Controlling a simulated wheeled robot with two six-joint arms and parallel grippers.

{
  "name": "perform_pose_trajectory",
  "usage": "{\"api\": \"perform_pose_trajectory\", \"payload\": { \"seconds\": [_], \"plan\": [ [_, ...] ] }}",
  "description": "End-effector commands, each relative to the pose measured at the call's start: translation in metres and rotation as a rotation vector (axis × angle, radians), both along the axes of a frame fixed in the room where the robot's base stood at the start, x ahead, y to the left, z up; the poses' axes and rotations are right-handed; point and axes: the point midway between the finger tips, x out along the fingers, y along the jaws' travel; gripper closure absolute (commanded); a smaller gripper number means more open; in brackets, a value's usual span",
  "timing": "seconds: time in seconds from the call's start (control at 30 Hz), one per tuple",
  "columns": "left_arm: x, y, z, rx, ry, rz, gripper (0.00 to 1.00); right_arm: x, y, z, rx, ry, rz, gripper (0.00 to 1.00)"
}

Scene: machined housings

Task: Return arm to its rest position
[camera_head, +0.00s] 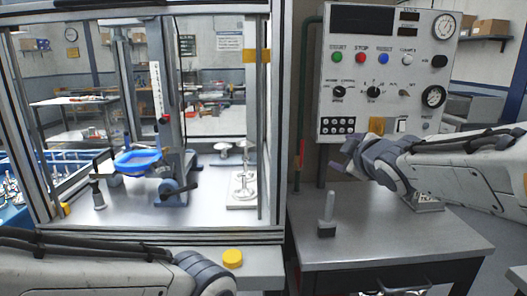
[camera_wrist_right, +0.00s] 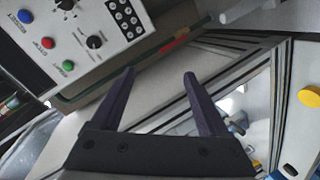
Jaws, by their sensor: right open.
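My right arm (camera_head: 455,165) reaches in from the right in the head view, above the grey side table. My right gripper (camera_head: 347,152) is in front of the lower part of the control panel. In the right wrist view its two dark fingers (camera_wrist_right: 159,76) stand apart with nothing between them. My left arm (camera_head: 110,272) lies across the bottom left of the head view. Its gripper is outside the picture.
The control panel (camera_head: 385,70) with buttons and gauges is close behind my right gripper. A glass-walled enclosure (camera_head: 150,236) with a blue bowl-shaped part (camera_head: 138,161) stands at left. A grey post (camera_head: 327,215) stands on the side table (camera_head: 385,245). A yellow button (camera_head: 232,257) is at front.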

Motion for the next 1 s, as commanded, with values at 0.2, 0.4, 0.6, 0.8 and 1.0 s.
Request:
{"api": "perform_pose_trajectory", "payload": {
  "seconds": [0.2, 0.4, 0.6, 0.8, 1.0],
  "plan": [
    [0.000, 0.000, 0.027, 0.000, 0.000, 0.000, 0.50, -0.056, 0.064, -0.062, 0.195, 0.334, -0.016, 0.22],
    [0.000, 0.000, 0.053, 0.000, 0.000, 0.000, 0.50, -0.172, 0.119, -0.131, 0.324, 0.790, -0.109, 0.22],
    [0.000, 0.000, 0.069, 0.000, 0.000, 0.000, 0.50, -0.285, 0.133, -0.164, 0.316, 1.146, -0.229, 0.22],
    [0.000, 0.000, 0.074, 0.000, 0.000, 0.000, 0.50, -0.334, 0.135, -0.172, 0.285, 1.288, -0.296, 0.22],
    [0.000, 0.000, 0.073, 0.000, 0.000, 0.000, 0.50, -0.337, 0.135, -0.173, 0.285, 1.298, -0.303, 0.22]
  ]
}}
